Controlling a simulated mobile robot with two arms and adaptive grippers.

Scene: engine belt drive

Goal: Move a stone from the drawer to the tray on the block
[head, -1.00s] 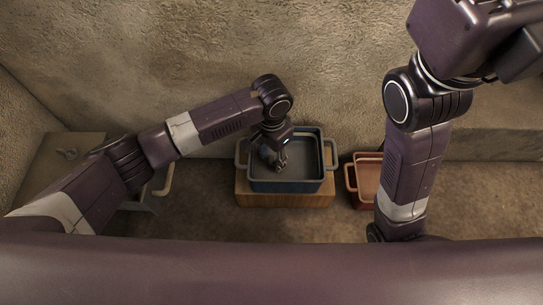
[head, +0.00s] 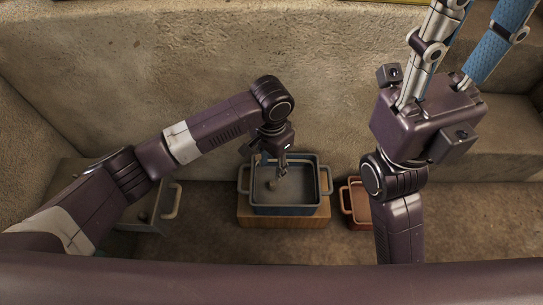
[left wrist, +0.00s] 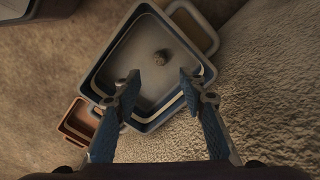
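A small grey-brown stone (head: 272,184) lies on the floor of the blue-grey tray (head: 318,201), which sits on the wooden block (head: 285,220). The stone (left wrist: 161,57) also shows in the left wrist view, apart from the fingers. My left gripper (head: 271,165) is over the tray's back left part. In the left wrist view my left gripper (left wrist: 160,82) is open, with nothing between its blue fingertips. My right gripper (head: 470,38) is raised at the upper right, fingers spread and empty.
A red-orange tray (head: 347,205) stands on the floor right of the block, partly hidden by my right arm. A rough wall rises close behind the trays. A ledge runs along the right. The floor in front of the block is clear.

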